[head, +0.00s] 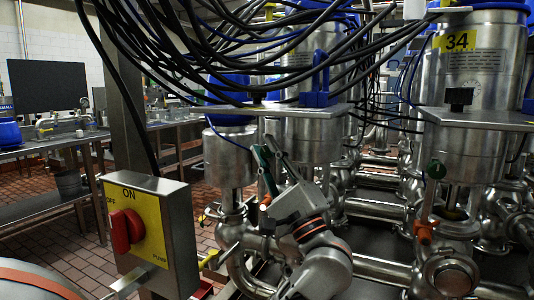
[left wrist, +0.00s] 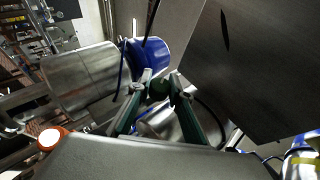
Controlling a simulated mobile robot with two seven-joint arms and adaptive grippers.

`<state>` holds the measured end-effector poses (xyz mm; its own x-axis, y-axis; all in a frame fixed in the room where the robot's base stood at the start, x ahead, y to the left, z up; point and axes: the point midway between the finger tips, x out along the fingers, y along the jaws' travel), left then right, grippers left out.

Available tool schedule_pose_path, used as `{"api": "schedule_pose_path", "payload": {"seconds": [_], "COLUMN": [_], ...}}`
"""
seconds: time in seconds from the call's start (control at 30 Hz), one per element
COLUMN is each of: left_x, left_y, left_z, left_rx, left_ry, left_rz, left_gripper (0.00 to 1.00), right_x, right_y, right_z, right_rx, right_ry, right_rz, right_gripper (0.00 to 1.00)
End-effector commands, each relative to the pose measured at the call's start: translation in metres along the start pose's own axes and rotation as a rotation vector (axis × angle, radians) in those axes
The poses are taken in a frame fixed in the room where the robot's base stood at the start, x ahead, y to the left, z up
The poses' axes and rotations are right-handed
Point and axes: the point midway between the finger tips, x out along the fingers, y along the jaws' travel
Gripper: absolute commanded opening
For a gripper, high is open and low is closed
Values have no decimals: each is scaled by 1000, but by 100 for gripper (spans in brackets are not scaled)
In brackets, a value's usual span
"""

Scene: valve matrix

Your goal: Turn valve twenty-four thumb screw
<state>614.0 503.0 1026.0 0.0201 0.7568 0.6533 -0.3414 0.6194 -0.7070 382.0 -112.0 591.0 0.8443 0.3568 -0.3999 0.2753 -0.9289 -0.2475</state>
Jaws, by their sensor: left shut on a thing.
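My left gripper (head: 268,152) reaches up from the lower middle in the head view, its green fingers just below a steel plate on a valve body (head: 230,155). In the head view the thumb screw is hidden by the gripper. No number twenty-four label is readable. My right gripper is not in view.
Black cables (head: 220,50) hang over the valves. A switch box (head: 150,235) with a red knob stands at the lower left. Steel pipes (head: 380,268) run below.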

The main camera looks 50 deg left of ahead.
Motion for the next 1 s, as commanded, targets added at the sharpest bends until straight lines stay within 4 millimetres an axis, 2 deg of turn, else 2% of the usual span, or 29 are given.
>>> {"api": "schedule_pose_path", "payload": {"seconds": [0.33,0.83,0.87,0.9,1.0], "left_x": [0,0,0,0,0], "left_y": [0,0,0,0,0], "left_z": [0,0,0,0,0], "left_rx": [54,60,60,60,60], "left_ry": [-1,0,0,0,0], "left_rz": [-130,-147,-146,-146,-146], "left_gripper": [0,0,24,35,37], "right_x": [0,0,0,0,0], "right_y": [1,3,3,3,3], "right_z": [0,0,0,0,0], "right_rx": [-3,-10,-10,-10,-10], "right_ry": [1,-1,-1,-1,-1], "right_rz": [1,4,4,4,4], "right_gripper": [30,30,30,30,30]}}
